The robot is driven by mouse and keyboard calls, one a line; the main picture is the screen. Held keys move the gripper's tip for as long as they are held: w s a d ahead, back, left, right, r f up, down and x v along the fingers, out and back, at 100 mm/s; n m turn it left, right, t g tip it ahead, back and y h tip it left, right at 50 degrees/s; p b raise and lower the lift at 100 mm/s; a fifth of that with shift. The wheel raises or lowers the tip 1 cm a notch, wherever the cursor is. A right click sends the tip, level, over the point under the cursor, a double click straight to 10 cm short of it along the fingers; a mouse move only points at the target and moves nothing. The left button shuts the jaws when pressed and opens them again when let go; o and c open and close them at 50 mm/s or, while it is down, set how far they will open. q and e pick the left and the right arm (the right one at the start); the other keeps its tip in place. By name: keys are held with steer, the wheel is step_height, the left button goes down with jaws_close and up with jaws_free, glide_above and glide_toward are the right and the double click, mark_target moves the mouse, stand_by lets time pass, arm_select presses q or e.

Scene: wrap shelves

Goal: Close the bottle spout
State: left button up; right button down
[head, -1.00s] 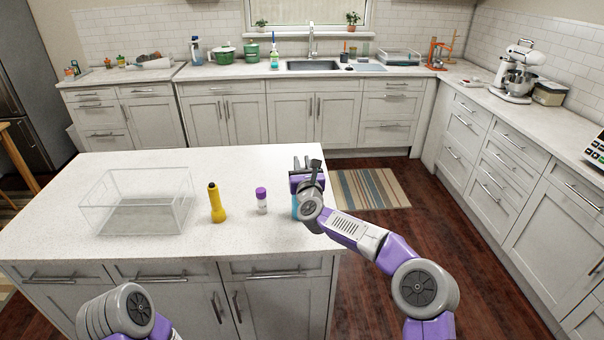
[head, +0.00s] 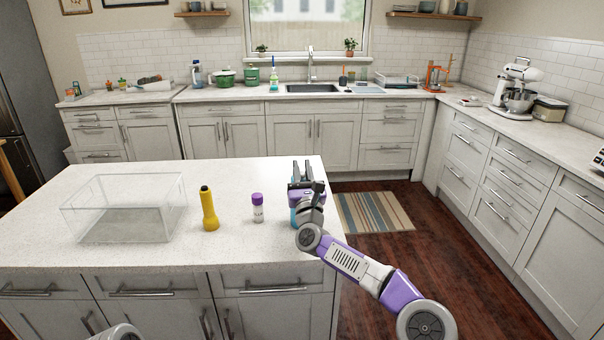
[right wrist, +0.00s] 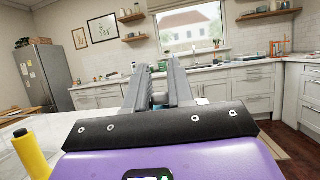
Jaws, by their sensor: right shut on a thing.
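A blue bottle (head: 293,215) stands on the white island near its right end. Only a narrow strip of it shows in the head view, as my right gripper and wrist cover the rest. My right gripper (head: 302,166) is at the bottle's top, its fingers pointing away from me. Its two grey fingers (right wrist: 158,82) are shut on the bottle with a gap between them in the right wrist view. The spout is hidden, so I cannot tell whether it is open or closed. My left gripper is out of view.
The island's right edge is close to my right gripper. The counter between these things is clear.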

steer(key=shift+s+f+t, duration=0.2)
steer(key=shift+f+t, duration=0.1)
steer(key=shift+t, duration=0.6)
steer(key=c, duration=1)
jaws_free()
steer(key=shift+c, duration=0.2)
steer(key=shift+s, duration=0.1)
steer(key=v, duration=0.7)
steer(key=shift+f, duration=0.2)
steer(key=shift+s, duration=0.15)
